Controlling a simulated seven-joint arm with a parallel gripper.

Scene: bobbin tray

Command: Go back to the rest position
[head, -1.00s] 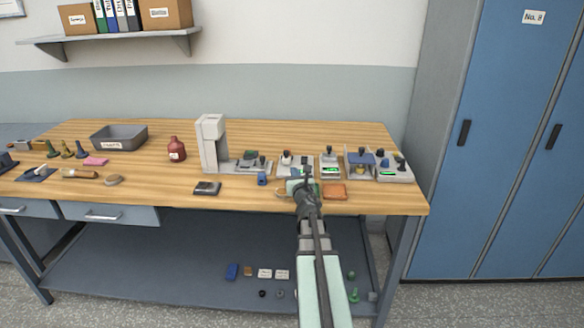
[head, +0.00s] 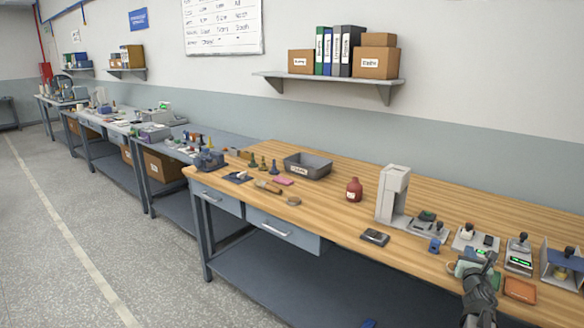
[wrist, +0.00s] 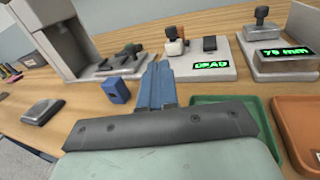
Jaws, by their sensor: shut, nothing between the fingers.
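My gripper (head: 484,262) is at the lower right of the head view, over the front edge of the wooden bench (head: 335,215). In the wrist view its blue-grey fingers (wrist: 159,84) are together, with nothing between them. They point toward a small device with a green display (wrist: 208,64) that reads "LEAD" or similar. A small blue block (wrist: 118,91) stands just left of the fingers. A green tray (wrist: 225,106) is partly hidden behind the gripper body, and an orange-brown tray (wrist: 300,125) lies to its right.
A tall grey-white stand (head: 392,193) rises behind the gripper. A flat dark device (head: 375,237), red bottle (head: 354,189) and grey bin (head: 308,166) stand farther left. A device reading "79 mm" (wrist: 282,52) is at right. The bench front between drawers and dark device is mostly clear.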

